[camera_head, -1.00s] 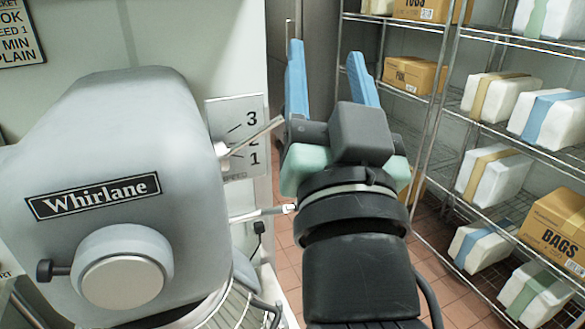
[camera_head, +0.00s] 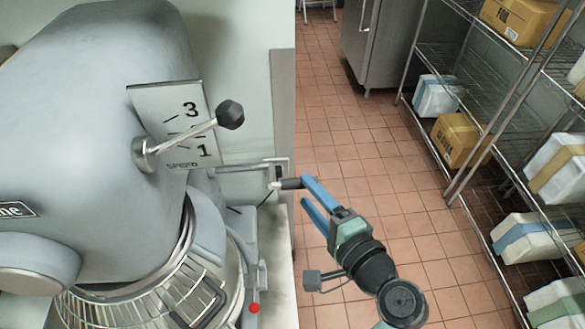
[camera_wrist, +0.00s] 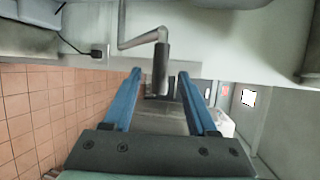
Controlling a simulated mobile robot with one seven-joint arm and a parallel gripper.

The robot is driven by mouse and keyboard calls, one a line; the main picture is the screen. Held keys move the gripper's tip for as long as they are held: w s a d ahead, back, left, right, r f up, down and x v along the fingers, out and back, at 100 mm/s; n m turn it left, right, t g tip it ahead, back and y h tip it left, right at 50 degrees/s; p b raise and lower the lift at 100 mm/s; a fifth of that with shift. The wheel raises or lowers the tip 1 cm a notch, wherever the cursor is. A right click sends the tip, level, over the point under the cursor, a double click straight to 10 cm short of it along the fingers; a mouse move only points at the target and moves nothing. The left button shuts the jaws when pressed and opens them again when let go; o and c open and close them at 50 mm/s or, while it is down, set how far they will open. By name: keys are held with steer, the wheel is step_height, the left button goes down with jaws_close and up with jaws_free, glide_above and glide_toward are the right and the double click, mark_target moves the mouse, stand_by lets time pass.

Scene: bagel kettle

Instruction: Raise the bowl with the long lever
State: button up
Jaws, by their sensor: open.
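The grey mixer (camera_head: 90,120) fills the left of the head view. The long lever (camera_head: 238,168) is a bent metal rod at its right side, ending in a dark grip (camera_head: 289,184). My gripper (camera_head: 304,191) is open, its blue fingers pointing up-left at this grip. In the wrist view, the grip (camera_wrist: 162,62) hangs from the rod and its lower end shows between the two apart fingertips, with gaps on both sides. Whether it lies fully between the fingers in depth I cannot tell. The bowl is mostly hidden behind the wire guard (camera_head: 150,298).
A shorter speed lever with a black knob (camera_head: 230,114) sticks out beside the speed plate (camera_head: 165,105), above the long lever. Wire shelves (camera_head: 475,130) with boxes stand at the right. The tiled floor (camera_head: 345,130) between is clear.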

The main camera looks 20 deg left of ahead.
steer(key=p+x, duration=0.1)
steer(key=x, duration=0.6)
steer(key=shift+w, duration=0.25)
steer(key=shift+f, duration=0.1)
jaws_close()
stand_by(1.0)
